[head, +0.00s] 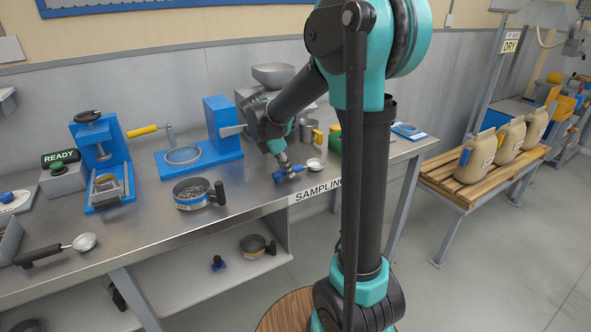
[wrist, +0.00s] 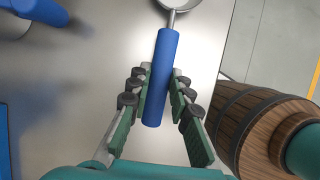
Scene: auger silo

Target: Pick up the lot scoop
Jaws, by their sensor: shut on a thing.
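The lot scoop has a blue cylindrical handle (wrist: 161,85) and a small round metal bowl. In the head view its bowl (head: 315,164) is near the front edge of the steel bench, above the SAMPLING label. My gripper (head: 285,171) is at the handle. In the wrist view my gripper (wrist: 157,72) has its green-padded fingers on both sides of the handle, shut on it. The bowl is partly cut off at the top of the wrist view. I cannot tell whether the scoop touches the bench.
A black-handled scoop (head: 85,242) lies at the bench's left end. A sieve pan of grains (head: 193,193) stands left of my gripper, with a blue press (head: 221,128) behind. A metal cup (head: 308,130) is close behind. Sacks (head: 478,155) stand on a pallet at right.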

